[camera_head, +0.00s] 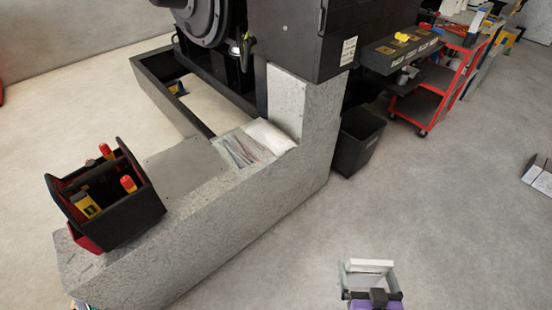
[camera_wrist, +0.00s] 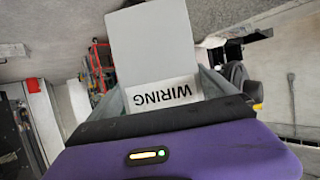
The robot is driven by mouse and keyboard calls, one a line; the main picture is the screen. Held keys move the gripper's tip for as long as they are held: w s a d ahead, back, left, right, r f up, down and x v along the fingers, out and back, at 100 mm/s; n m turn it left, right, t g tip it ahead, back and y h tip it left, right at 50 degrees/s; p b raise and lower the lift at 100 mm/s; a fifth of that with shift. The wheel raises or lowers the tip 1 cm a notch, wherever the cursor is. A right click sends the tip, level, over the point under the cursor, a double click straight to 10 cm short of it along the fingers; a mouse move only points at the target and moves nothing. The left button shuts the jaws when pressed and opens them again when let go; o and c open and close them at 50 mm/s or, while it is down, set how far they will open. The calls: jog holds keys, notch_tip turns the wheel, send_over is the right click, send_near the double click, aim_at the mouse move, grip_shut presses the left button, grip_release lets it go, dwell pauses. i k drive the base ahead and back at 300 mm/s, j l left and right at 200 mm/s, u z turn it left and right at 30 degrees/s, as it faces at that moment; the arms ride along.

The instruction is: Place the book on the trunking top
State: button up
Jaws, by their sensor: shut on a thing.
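The book (camera_wrist: 160,45) has a pale grey cover and a white band marked WIRING, upside down in the wrist view. My gripper (camera_wrist: 158,100) is shut on it. In the head view the book (camera_head: 369,266) is a small pale block at the tip of my gripper (camera_head: 372,290), low and right of centre. It is over the floor, apart from the trunking. The trunking (camera_head: 220,232) is a long grey speckled block with a low flat top and a taller part at its far end.
A black toolbox (camera_head: 125,205) with red and yellow tools stands on the trunking's near left end. A grey plate, thin rods (camera_head: 238,150) and a white bundle (camera_head: 269,137) lie farther along its top. A black bin (camera_head: 357,140) and red cart (camera_head: 440,80) stand beyond. The right floor is largely clear.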

aim_at(193, 198)
jog(key=i+l+u, duration=0.1)
jog(key=i+u, duration=0.35)
jog(key=i+l+u, duration=0.25)
jog(key=u, duration=0.25)
